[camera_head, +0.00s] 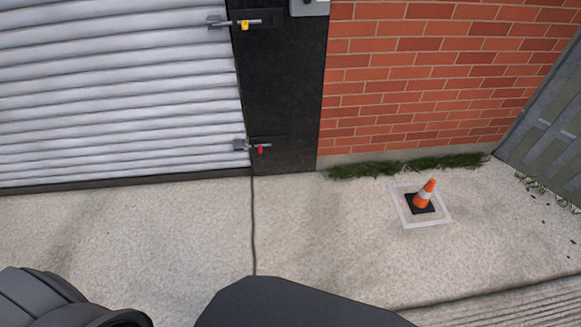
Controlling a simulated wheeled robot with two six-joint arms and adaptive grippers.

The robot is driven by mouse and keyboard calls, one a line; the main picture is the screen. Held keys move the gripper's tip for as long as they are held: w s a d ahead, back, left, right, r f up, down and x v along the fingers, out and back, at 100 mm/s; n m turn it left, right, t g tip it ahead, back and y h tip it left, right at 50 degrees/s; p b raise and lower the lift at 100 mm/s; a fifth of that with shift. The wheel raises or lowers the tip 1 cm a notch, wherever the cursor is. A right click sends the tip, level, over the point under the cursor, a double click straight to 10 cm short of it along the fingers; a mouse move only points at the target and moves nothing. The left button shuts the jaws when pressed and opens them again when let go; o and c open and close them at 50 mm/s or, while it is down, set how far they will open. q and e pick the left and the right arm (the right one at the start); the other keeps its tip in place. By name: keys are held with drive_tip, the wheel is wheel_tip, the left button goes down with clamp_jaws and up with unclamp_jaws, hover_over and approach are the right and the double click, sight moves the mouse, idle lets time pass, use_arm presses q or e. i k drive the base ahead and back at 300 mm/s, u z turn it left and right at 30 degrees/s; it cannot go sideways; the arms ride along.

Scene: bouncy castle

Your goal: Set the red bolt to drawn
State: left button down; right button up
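The red bolt (261,149) is a small slide bolt with a red handle, low on the black door post. Its grey rod runs left to a grey keeper (240,145) at the edge of the white roller shutter (120,100). The rod appears to reach the keeper, but it is too small to tell whether it sits inside. A similar bolt with a yellow handle (244,26) is higher on the same post. Neither of my grippers shows in the head view, and nothing touches the bolts.
An orange traffic cone (425,194) stands on a marked square to the right. A dark cable or seam (253,225) runs down the pavement. A brick wall (420,75) and a grey-green gate (552,125) are at right. Pavement before the shutter is clear.

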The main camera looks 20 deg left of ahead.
sight(260, 146)
drive_tip(key=z, duration=0.15)
drive_tip(key=k, duration=0.4)
drive_tip(key=u, duration=0.65)
drive_tip(key=i, duration=0.65)
drive_tip(key=u, duration=1.1)
drive_tip(key=i, duration=1.95)
drive_tip(key=z, duration=1.45)
drive_tip(key=i, duration=0.5)
drive_tip(key=z, duration=0.45)
